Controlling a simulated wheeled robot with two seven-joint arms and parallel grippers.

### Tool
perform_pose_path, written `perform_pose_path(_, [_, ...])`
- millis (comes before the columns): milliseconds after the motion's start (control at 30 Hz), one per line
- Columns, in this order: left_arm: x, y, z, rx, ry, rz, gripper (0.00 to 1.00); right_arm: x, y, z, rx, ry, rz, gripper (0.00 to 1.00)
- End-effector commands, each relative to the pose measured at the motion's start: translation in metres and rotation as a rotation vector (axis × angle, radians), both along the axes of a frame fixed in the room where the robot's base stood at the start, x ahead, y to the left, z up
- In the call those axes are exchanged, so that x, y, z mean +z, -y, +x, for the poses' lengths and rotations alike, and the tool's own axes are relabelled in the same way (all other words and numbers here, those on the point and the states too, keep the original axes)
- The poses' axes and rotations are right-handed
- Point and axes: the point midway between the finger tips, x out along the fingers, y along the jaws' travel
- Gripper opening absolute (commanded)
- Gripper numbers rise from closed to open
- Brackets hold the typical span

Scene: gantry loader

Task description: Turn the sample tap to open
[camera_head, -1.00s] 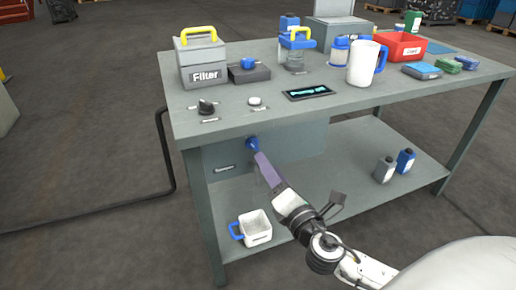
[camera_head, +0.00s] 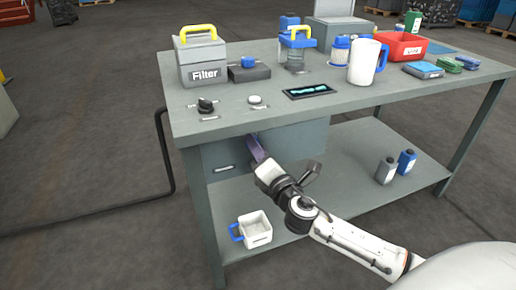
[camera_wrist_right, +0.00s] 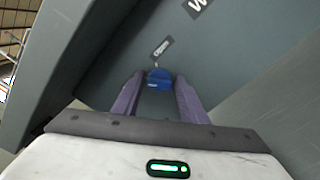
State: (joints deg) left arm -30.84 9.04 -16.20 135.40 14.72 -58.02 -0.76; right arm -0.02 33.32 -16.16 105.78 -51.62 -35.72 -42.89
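The sample tap is a small blue knob (camera_wrist_right: 158,77) on the grey front panel (camera_head: 222,152) under the tabletop. In the right wrist view it sits between the purple fingertips of my right gripper (camera_wrist_right: 158,84), which are apart on either side of it. Whether they touch it, I cannot tell. In the head view my right gripper (camera_head: 254,150) reaches up to the panel and hides the tap. My left gripper is not in view.
A white jug with a blue handle (camera_head: 257,229) stands on the lower shelf below the panel. Two bottles, grey (camera_head: 385,170) and blue (camera_head: 406,162), stand farther right. On the tabletop are a black knob (camera_head: 206,105), a Filter box (camera_head: 203,72) and a white pitcher (camera_head: 364,62).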

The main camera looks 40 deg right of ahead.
Motion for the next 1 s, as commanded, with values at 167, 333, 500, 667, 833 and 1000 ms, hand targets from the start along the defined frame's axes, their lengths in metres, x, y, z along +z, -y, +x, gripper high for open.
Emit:
perform_pose_path(167, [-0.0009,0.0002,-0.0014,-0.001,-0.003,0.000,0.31,-0.0001,0.0000,-0.0002,0.000,0.000,0.000,0.09])
perform_pose_path(333, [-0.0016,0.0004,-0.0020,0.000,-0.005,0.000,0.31,-0.0004,-0.0001,-0.0004,0.000,0.002,0.007,0.09])
perform_pose_path(500, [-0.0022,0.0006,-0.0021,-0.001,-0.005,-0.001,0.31,-0.0010,0.0002,-0.0007,-0.001,0.011,0.050,0.09])
perform_pose_path(667, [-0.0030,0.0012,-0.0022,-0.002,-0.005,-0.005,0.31,-0.0018,0.0004,-0.0008,-0.002,0.032,0.138,0.09])
perform_pose_path(833, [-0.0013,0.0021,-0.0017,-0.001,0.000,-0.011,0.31,-0.0026,0.0006,-0.0009,-0.003,0.065,0.277,0.09])
perform_pose_path(1000, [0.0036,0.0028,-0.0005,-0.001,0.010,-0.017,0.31,-0.0033,0.0009,-0.0010,-0.004,0.103,0.435,0.09])
